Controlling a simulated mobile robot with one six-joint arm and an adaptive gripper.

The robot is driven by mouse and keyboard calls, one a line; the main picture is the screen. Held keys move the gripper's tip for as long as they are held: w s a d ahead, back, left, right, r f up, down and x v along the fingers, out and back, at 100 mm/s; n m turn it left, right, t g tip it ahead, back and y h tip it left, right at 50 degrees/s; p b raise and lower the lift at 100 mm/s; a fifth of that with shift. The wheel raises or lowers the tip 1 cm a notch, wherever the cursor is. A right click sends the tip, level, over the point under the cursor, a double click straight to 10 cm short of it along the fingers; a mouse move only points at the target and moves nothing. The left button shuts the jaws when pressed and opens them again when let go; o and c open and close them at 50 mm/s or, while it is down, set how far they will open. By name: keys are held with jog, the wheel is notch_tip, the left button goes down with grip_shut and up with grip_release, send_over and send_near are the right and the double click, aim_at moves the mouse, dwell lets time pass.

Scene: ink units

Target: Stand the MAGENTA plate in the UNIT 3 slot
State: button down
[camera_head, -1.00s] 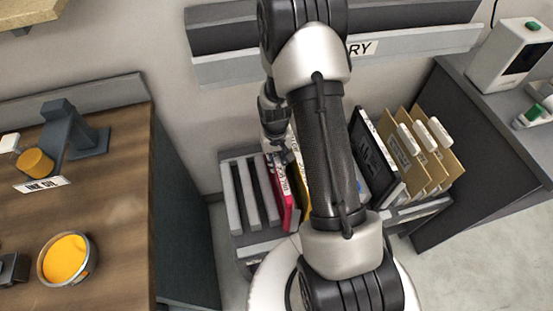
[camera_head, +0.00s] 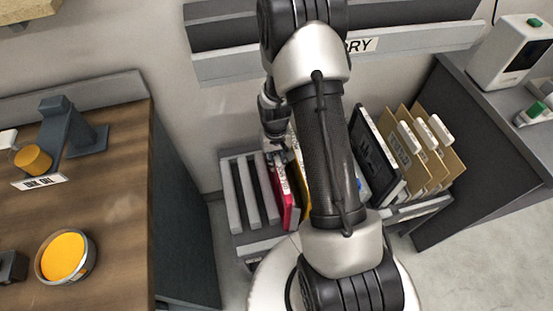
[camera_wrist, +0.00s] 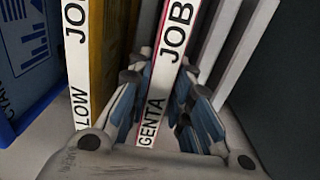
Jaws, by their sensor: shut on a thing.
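The magenta plate (camera_head: 280,195) stands upright in the grey slotted rack (camera_head: 236,225) at the lower middle of the head view. In the wrist view its white edge, lettered "GENTA JOB" (camera_wrist: 165,75), runs between the fingers. My gripper (camera_wrist: 168,105) is shut on this plate from both sides. In the head view my gripper (camera_head: 275,140) is at the plate's top end, partly hidden by my arm. I cannot read any slot number.
A yellow plate (camera_wrist: 110,45) stands beside the magenta one, with a blue cyan plate (camera_wrist: 25,60) beyond it. Empty slots (camera_head: 252,190) lie to the magenta plate's left. Tan folders (camera_head: 415,155) stand right of my arm. A wooden counter (camera_head: 110,220) is at left.

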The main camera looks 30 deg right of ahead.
jog(key=c, duration=1.4)
grip_release()
jog(key=shift+o, duration=0.2)
notch_tip(320, 180, up, 12)
jog(key=shift+a, duration=0.1)
notch_tip(320, 180, up, 5)
jog(key=p, duration=0.4)
